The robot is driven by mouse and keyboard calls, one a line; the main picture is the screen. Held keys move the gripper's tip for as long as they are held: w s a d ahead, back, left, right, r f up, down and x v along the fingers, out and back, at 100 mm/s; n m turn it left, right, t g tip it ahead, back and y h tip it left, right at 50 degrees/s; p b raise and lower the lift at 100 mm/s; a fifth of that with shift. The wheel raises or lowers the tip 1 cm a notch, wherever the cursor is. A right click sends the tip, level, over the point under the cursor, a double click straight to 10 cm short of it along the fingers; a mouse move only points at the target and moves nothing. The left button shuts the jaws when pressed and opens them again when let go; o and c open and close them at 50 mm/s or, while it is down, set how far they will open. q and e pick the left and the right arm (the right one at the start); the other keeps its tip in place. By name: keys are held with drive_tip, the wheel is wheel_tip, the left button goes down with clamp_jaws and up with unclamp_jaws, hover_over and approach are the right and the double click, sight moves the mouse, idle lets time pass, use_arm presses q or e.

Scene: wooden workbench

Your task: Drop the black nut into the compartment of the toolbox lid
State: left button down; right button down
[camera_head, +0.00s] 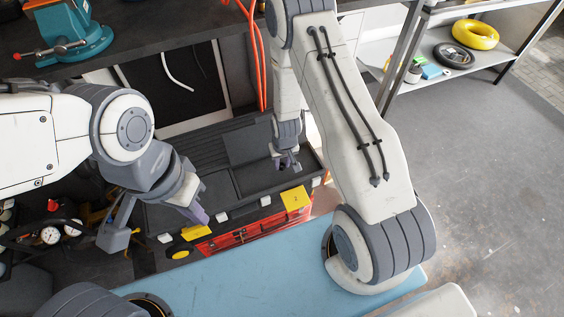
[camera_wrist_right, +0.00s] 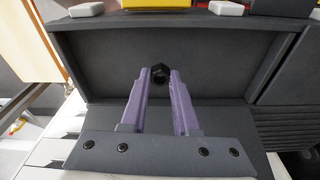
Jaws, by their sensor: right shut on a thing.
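The black nut (camera_wrist_right: 160,72) is held between the purple fingertips of my right gripper (camera_wrist_right: 160,78) in the right wrist view. Behind and below the nut is a dark grey walled compartment (camera_wrist_right: 225,62) of the toolbox lid; the nut's height above its floor is hard to judge. In the head view the right gripper (camera_head: 287,163) points down over the right part of the dark lid (camera_head: 225,207); the nut is too small to make out there. My left gripper (camera_head: 197,212) hangs near the lid's front left edge, and its finger gap is not clear.
The red toolbox body (camera_head: 255,232) with yellow latches (camera_head: 295,198) is in front of the lid. A blue surface (camera_head: 270,262) lies nearest. A teal vise (camera_head: 70,35) stands on the dark bench at back left. Gauges and hoses (camera_head: 50,235) crowd the left side.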

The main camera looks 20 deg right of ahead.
sight(283, 176)
drive_tip(key=c, duration=0.6)
unclamp_jaws()
drive_tip(key=r+p, duration=0.1)
drive_tip(key=r, duration=0.2)
drive_tip(key=s+r+p, duration=0.1)
drive_tip(key=r, duration=0.3)
drive_tip(key=r+p, duration=0.1)
drive_tip(key=r, duration=0.2)
drive_tip(key=shift+s+a+r+p, duration=0.1)
drive_tip(key=shift+s+r+p, duration=0.1)
drive_tip(key=shift+s+p, duration=0.1)
